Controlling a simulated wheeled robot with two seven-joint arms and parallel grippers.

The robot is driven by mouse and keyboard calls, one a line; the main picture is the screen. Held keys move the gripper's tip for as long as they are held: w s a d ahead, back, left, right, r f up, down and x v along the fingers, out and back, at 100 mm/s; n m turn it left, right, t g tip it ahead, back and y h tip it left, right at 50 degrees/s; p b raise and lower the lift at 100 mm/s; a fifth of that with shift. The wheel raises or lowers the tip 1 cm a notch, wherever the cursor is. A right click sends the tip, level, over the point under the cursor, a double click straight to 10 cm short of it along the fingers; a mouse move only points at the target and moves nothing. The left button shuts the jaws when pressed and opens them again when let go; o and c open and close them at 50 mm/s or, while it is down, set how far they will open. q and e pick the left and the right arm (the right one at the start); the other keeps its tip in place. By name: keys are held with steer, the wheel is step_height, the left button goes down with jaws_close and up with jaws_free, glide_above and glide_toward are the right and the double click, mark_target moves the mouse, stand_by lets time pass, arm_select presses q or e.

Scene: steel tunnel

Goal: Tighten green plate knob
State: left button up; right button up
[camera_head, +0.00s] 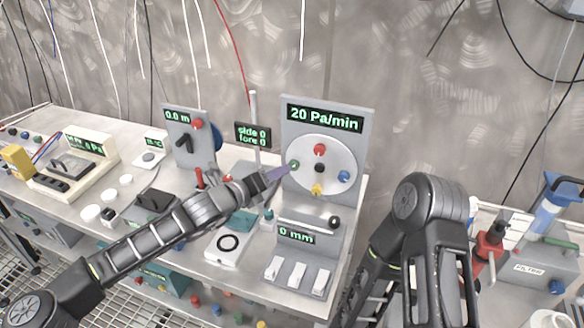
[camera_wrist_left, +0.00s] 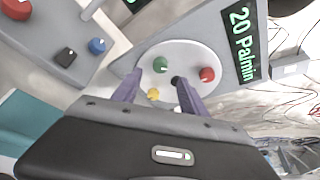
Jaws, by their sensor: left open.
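The green knob (camera_head: 294,165) sits on the left side of a round white plate (camera_head: 335,180) on an upright grey panel that reads 20 Pa/min. Red (camera_head: 320,149), blue (camera_head: 343,177) and yellow (camera_head: 317,189) knobs and a black centre knob share the plate. My left gripper (camera_head: 281,173) is at the plate's left side, close to the green knob. In the left wrist view its purple fingers (camera_wrist_left: 157,92) are spread, with the green knob (camera_wrist_left: 160,65) beyond them and nothing held. Contact with the knob cannot be told. My right arm shows at the lower right; its gripper is not clearly visible.
A 0 mm panel (camera_head: 303,234) with white switches stands below the plate. A 0.0 m panel (camera_head: 187,138) with a red knob and a thin post (camera_head: 253,120) stand left of it. Several devices crowd the bench; its right edge is near the plate panel.

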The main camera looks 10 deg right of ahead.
mark_target(292, 167)
arm_select(q)
steer(key=p+x, duration=0.2)
steer(key=x, duration=0.5)
steer(key=shift+w+d+f, duration=0.2)
steer(key=shift+w+d, duration=0.05)
steer(key=shift+d, duration=0.1)
jaws_close()
stand_by(0.4)
